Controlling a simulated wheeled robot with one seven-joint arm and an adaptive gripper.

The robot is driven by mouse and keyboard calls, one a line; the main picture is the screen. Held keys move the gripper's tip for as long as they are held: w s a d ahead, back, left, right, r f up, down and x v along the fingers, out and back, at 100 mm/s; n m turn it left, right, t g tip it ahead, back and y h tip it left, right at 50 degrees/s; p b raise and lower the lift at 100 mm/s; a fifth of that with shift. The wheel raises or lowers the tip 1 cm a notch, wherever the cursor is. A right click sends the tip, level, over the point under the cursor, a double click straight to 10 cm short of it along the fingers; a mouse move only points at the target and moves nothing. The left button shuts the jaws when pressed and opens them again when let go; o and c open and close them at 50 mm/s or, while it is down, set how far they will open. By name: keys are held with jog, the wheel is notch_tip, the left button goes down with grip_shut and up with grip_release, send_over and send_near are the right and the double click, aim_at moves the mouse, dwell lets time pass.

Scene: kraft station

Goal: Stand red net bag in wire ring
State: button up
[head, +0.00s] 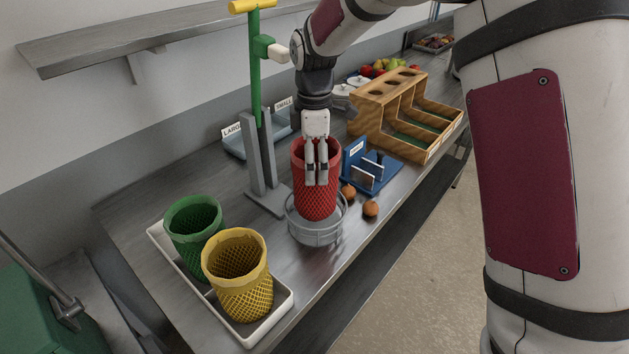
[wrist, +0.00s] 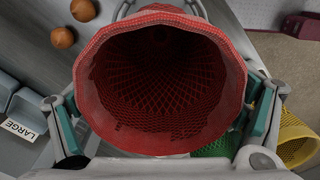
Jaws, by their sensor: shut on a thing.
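The red net bag (head: 318,201) is upright with its mouth open at the top. My gripper (head: 316,180) points down and is shut on the bag's upper wall. In the wrist view the bag's open mouth (wrist: 160,80) fills the middle, and its inside looks empty. The grey wire ring (head: 317,228) stands on the steel bench around the bag's lower end. The bag's bottom is hidden behind the ring's wires, so I cannot tell whether it touches the base.
A white tray (head: 285,312) holds a green net bag (head: 187,249) and a yellow net bag (head: 240,290) at front left. A green-topped post (head: 255,75) stands close behind the ring. Two brown round items (head: 371,209), a blue fixture (head: 385,178) and a wooden rack (head: 385,104) lie to the right.

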aim_at(314, 142)
notch_tip(314, 142, down, 4)
jog(key=shift+f+p, duration=0.2)
jog(key=shift+p, duration=0.2)
jog(key=shift+f, duration=0.35)
jog(key=o, duration=1)
notch_tip(314, 142, up, 12)
jog(key=shift+f+b, duration=0.2)
jog(key=shift+b, duration=1.05)
jog(key=shift+r, duration=0.65)
